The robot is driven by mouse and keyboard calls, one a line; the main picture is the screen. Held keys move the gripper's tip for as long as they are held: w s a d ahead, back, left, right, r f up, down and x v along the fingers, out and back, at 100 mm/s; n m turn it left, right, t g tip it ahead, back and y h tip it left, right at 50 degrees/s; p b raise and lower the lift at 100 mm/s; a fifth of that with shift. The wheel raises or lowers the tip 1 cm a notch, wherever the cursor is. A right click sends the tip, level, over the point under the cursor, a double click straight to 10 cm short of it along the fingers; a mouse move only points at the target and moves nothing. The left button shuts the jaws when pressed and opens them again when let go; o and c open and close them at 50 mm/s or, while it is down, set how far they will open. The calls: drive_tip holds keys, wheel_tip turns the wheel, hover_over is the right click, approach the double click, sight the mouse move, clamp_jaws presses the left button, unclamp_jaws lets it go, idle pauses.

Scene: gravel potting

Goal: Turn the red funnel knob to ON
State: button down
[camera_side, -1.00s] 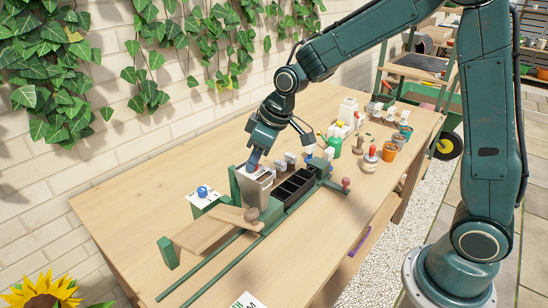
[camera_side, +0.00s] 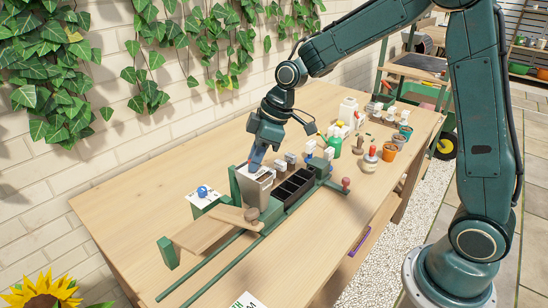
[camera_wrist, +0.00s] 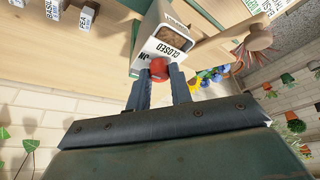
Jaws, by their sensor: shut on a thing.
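The red knob (camera_wrist: 159,69) sits on the face of the light-grey funnel (camera_wrist: 158,42) in the wrist view, beside printed labels reading CLOSED and ON. My gripper (camera_wrist: 158,76) has one finger on each side of the knob and is shut on it. In the side view, my gripper (camera_side: 256,164) reaches down to the funnel (camera_side: 256,189), and its fingers hide the knob there. Gravel-brown fill shows inside the funnel in the wrist view. I cannot tell exactly which label the knob points to.
A row of black pots (camera_side: 293,186) stands right of the funnel in a green rail frame. A wooden board (camera_side: 213,230) lies at its front left. A blue knob (camera_side: 202,191) is on a white card at the left. Bottles and clay pots (camera_side: 388,152) stand behind to the right.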

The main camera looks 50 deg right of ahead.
drive_tip(key=c, duration=1.3)
unclamp_jaws()
drive_tip(key=shift+o, duration=0.2)
drive_tip(key=shift+r, duration=0.15)
drive_tip(key=v, duration=1.3)
drive_tip(key=shift+r, duration=0.3)
drive_tip(key=shift+s, duration=0.2)
drive_tip(key=s+d+f+m+t+h, duration=0.1)
drive_tip(key=s+m, duration=0.8)
drive_tip(key=s, duration=1.4)
drive_tip(key=shift+f+t+h, duration=0.4)
drive_tip(key=shift+t+h, duration=0.3)
drive_tip(key=shift+h, duration=0.5)
